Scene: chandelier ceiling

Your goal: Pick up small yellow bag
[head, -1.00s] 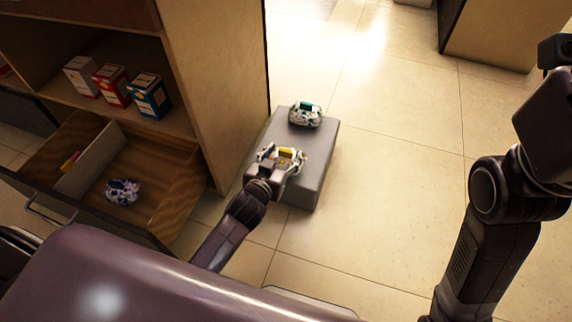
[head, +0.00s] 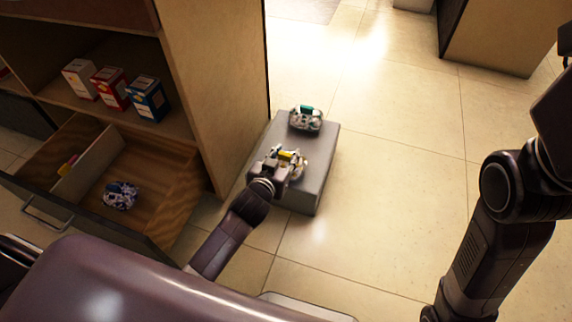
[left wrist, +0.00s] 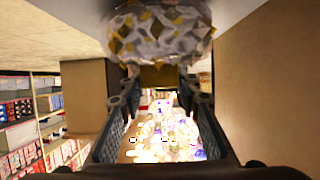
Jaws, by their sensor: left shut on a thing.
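The small yellow bag (head: 299,164), white and patterned with a yellow top, is on or just above the grey box in the head view; I cannot tell if it touches. My left gripper (head: 279,164) is at its near side, shut on it, and hides part of it. In the left wrist view the patterned bag (left wrist: 160,32) fills the top middle, and its yellow part (left wrist: 159,77) lies between the fingertips of my left gripper (left wrist: 157,84). My right arm shows at the right of the head view, but its gripper is out of the picture.
The grey box (head: 322,165) stands on the tiled floor beside a wooden cabinet (head: 215,80). A similar bag with a green top (head: 306,119) is at its far end. An open drawer (head: 150,200) holds a blue-white bag (head: 121,195). Floor to the right is clear.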

